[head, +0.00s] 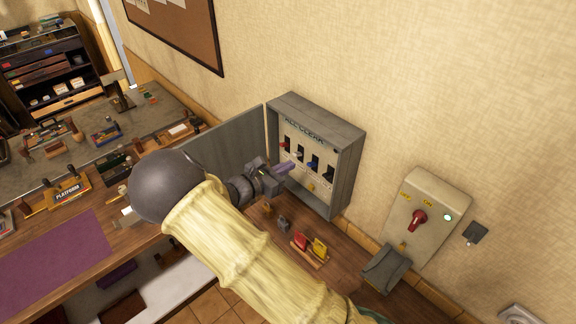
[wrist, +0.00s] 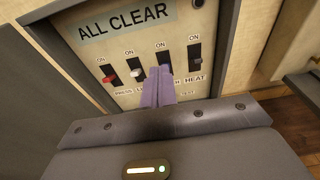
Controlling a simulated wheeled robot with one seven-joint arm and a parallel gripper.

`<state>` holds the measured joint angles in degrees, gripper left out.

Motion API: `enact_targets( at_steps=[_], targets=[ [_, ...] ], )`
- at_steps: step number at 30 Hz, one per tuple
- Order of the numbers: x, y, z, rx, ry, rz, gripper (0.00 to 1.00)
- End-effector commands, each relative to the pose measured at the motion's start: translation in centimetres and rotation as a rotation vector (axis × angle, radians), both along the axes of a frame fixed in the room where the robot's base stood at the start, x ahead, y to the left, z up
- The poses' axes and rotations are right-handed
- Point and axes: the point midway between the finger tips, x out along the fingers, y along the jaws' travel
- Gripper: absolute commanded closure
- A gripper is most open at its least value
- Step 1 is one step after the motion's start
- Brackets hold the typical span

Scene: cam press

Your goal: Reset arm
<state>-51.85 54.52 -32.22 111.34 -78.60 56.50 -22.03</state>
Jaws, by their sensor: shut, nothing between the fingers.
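My gripper (head: 287,168) is shut and empty, with its purple fingers in front of the open grey switch box (head: 357,158) on the wall. In the wrist view the fingertips (wrist: 160,75) overlap the panel at the third slot; whether they touch it I cannot tell. The panel has a row of slots marked ON, with a red lever (wrist: 108,79), a white lever (wrist: 136,73) and a blue lever (head: 313,163), and a dark slot (wrist: 194,58) above HEAT. An ALL CLEAR sign (wrist: 125,22) sits above them. The fingers hide part of the lower labels.
The box door (head: 222,140) hangs open to the left. Red and yellow pieces (head: 310,246) lie on the bench below. A purple mat (head: 55,260) lies left.

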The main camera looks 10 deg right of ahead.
Motion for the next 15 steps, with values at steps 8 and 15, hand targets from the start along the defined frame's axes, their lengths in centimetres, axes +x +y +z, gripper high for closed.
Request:
enact_targets(
  at_steps=[8, 15],
  targets=[
    [0.00, -0.10, -0.04, 0.000, -0.001, -0.002, 1.00],
    [-0.26, -0.41, -0.33, 0.018, -0.001, -0.017, 1.00]
  ],
)
